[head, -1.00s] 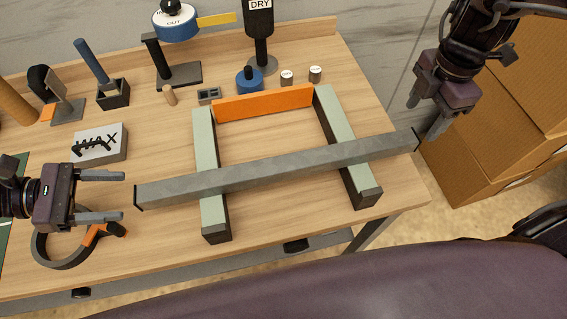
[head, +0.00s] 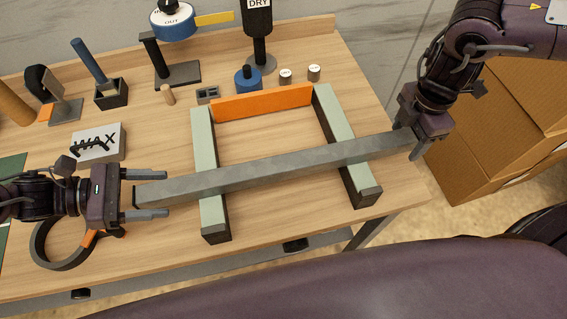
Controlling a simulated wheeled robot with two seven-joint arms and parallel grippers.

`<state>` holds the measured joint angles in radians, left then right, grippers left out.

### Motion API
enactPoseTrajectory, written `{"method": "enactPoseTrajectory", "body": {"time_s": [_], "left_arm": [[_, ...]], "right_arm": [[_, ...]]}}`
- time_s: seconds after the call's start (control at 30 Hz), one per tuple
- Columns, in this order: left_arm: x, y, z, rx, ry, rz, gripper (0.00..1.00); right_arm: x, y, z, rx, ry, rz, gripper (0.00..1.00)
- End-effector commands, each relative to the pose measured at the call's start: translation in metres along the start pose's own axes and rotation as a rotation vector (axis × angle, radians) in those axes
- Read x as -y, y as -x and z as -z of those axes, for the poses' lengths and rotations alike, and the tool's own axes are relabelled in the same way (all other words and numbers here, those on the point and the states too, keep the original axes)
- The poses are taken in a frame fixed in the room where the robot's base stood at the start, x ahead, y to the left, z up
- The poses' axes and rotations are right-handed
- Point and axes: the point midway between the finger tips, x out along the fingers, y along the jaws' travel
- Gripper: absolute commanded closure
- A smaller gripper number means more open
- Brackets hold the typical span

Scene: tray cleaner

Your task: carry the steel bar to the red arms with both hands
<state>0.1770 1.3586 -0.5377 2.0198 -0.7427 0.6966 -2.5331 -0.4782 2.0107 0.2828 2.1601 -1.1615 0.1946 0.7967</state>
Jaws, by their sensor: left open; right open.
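The steel bar (head: 275,170) is a long grey square bar. It lies across two pale green arms, the left one (head: 204,145) and the right one (head: 336,130), with both ends sticking out past them. My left gripper (head: 152,194) is open at the bar's left end, with one finger on each side of that end. My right gripper (head: 418,142) is open at the bar's right end, and its fingers partly hide that end. I cannot tell whether either gripper touches the bar. I see no red arms; an orange strip (head: 262,103) joins the green arms at the back.
A WAX block (head: 112,152), a black ring tool with orange (head: 62,262) and a blue-handled tool in a holder (head: 110,94) are on the left of the table. A blue-topped stand (head: 176,74) and a DRY stand (head: 260,66) are at the back. Cardboard boxes (head: 480,150) stand right.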

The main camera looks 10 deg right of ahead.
Motion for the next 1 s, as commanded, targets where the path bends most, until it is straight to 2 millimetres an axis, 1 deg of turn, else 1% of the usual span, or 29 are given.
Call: {"method": "enactPoseTrajectory", "body": {"time_s": [0.17, 0.63, 1.0], "left_arm": [[0.0001, 0.0001, 0.0, 0.0, 0.0, 0.0, 0.38], [0.0, 0.0003, -0.0001, 0.0, 0.0, 0.0, 1.0], [-0.0001, 0.0004, -0.0001, 0.0, 0.0, 0.0, 1.0]], "right_arm": [[-0.0002, 0.0001, -0.0001, 0.0, 0.0, -0.001, 0.38], [-0.0003, 0.0005, -0.0001, 0.0, 0.0, -0.001, 1.0], [-0.0005, 0.0006, -0.0001, 0.0, 0.0, -0.001, 1.0]]}}
